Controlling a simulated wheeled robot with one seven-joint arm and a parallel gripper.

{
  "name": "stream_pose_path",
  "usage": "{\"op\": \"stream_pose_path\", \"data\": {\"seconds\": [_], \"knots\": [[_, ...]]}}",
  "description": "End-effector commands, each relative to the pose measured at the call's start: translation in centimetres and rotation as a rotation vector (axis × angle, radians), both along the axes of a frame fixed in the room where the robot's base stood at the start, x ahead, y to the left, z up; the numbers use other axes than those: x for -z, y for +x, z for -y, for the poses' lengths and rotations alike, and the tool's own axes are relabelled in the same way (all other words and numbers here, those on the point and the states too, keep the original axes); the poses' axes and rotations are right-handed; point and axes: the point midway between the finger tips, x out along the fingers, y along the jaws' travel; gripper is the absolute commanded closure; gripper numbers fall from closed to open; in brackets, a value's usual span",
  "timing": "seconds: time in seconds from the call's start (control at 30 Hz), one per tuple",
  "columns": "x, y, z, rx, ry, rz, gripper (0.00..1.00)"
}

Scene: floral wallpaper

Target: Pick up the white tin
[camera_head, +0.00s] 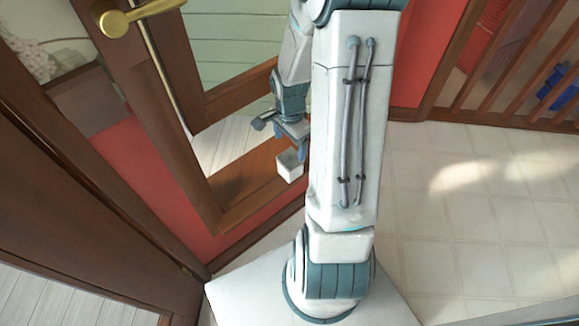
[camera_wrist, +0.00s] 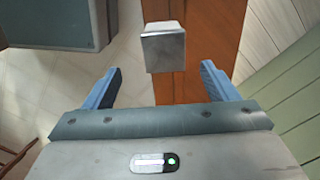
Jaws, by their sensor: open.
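The white tin (camera_head: 289,165) is a small pale box at the brown wooden rail or ledge (camera_head: 240,192) in the head view. In the wrist view the tin (camera_wrist: 164,52) looks greyish white with a lighter top, and lies ahead of the fingertips, near the middle. My gripper (camera_head: 288,143) is just above the tin in the head view. In the wrist view my gripper (camera_wrist: 161,83) is open and empty, its two blue fingers wide apart, with the tin beyond the gap between them. I see no contact.
A brown wooden door (camera_head: 160,100) with a brass handle (camera_head: 120,20) stands at left. A slatted wooden railing (camera_head: 500,65) is at upper right, with a blue object (camera_head: 558,92) behind it. Pale tiled floor (camera_head: 480,210) at right is clear.

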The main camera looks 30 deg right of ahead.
Motion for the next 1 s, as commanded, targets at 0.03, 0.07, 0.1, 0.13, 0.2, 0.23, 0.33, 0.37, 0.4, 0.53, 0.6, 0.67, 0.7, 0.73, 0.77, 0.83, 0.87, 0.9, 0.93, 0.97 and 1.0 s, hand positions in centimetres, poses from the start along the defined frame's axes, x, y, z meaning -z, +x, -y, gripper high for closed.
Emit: {"op": "stream_pose_path", "data": {"seconds": [0.03, 0.07, 0.1, 0.13, 0.2, 0.23, 0.33, 0.37, 0.4, 0.53, 0.6, 0.67, 0.7, 0.73, 0.77, 0.83, 0.87, 0.9, 0.93, 0.97, 1.0], "knots": [[1.7, -0.1, -0.1, 0.0, 0.003, -0.005, 0.2], [2.4, -0.1, 0.0, -0.001, 0.002, -0.004, 0.2], [3.2, -0.1, 0.0, -0.001, 0.002, -0.004, 0.2], [3.7, -0.1, 0.0, 0.0, 0.002, -0.004, 0.2], [4.9, -0.1, 0.0, -0.001, 0.002, -0.004, 0.2], [5.3, -0.1, 0.0, -0.001, 0.002, -0.004, 0.2], [6.1, 0.0, 0.0, 0.0, 0.001, -0.002, 0.2], [6.2, 0.0, 0.1, 0.0, 0.001, -0.002, 0.2], [6.4, 0.0, 0.1, 0.001, 0.001, -0.002, 0.2], [7.5, 0.2, 0.2, 0.001, 0.001, -0.001, 0.2], [8.5, 0.4, 0.4, 0.002, 0.001, -0.001, 0.2], [9.4, 0.6, 0.5, 0.001, 0.002, -0.001, 0.2], [9.9, 0.7, 0.6, 0.002, 0.002, -0.001, 0.2], [10.3, 0.7, 0.6, 0.001, 0.002, -0.001, 0.2], [10.7, 0.7, 0.6, 0.0, 0.002, -0.001, 0.2], [11.3, 0.7, 0.6, 0.0, 0.002, -0.002, 0.2], [11.4, 0.7, 0.6, 0.001, 0.002, -0.002, 0.2], [11.6, 0.7, 0.6, 0.001, 0.002, -0.001, 0.2], [11.6, 0.7, 0.6, 0.001, 0.001, -0.001, 0.2], [11.6, 0.7, 0.6, 0.0, 0.001, -0.001, 0.2], [11.6, 0.7, 0.6, 0.0, 0.001, -0.001, 0.2]]}}
